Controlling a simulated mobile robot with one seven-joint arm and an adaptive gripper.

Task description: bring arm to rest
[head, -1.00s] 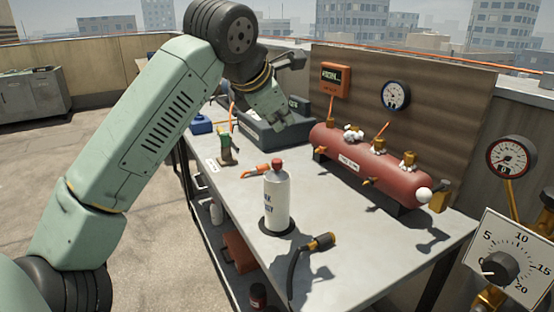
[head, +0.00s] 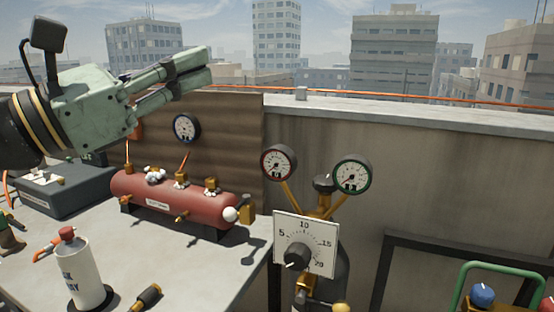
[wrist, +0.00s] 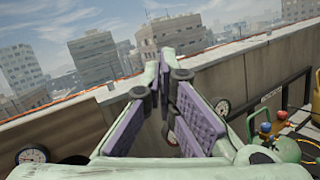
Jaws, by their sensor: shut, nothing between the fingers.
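My gripper (head: 207,66) is in the upper left of the head view, raised above the workbench and pointing right toward the parapet wall. Its two pale green fingers lie close together, shut, with nothing visible between them. In the wrist view its fingers (wrist: 163,68) show purple inner pads, and the tips point out over the wall toward the buildings. It touches nothing that I can see. The arm behind it is mostly cut off by the left edge of the head view.
Below stand a red tank (head: 175,202) with valves, a white bottle (head: 80,275) and a grey case (head: 60,195). A dial plate (head: 304,245) and two gauges (head: 279,162) stand right of the bench (head: 190,265). The air above the parapet (head: 430,124) is open.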

